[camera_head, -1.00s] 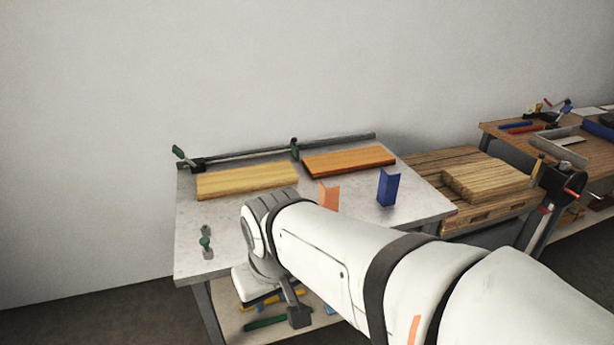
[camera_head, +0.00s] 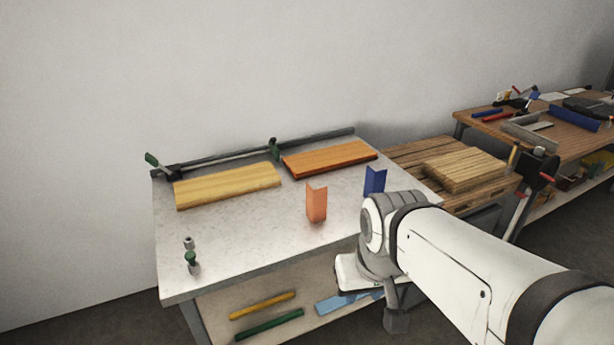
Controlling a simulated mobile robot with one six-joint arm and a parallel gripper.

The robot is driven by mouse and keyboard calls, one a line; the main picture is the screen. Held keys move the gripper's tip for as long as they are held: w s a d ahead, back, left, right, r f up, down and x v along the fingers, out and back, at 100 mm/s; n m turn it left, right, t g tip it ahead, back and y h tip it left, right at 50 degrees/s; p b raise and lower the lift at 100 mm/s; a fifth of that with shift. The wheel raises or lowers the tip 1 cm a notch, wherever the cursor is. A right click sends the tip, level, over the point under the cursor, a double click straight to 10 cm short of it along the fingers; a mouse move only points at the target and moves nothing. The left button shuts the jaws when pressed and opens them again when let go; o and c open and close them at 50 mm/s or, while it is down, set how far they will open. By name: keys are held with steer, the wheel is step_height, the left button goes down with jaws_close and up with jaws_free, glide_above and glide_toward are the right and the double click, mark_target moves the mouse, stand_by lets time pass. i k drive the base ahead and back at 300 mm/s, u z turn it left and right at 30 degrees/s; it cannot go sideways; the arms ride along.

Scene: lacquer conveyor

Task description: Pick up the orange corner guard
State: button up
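The orange corner guard (camera_head: 316,203) stands upright on the grey-topped table (camera_head: 235,235), right of its middle. A blue corner guard (camera_head: 374,182) stands upright to its right and a little farther back, partly behind my arm. My gripper (camera_head: 395,318) hangs low in front of the table's front edge, to the right of and below the orange guard, and is apart from it. Its fingers are too small and dark to tell whether they are open or shut.
A yellow board (camera_head: 228,187) and an orange-brown board (camera_head: 328,158) lie at the back, near a long bar clamp (camera_head: 215,160). Small green-topped parts (camera_head: 193,263) stand front left. A pallet with wood (camera_head: 465,167) and another bench (camera_head: 560,140) are at right. The table's middle is clear.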

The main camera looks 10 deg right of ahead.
mark_target(316, 200)
steer(key=u, duration=0.05)
steer(key=i, duration=1)
steer(key=z, duration=0.1)
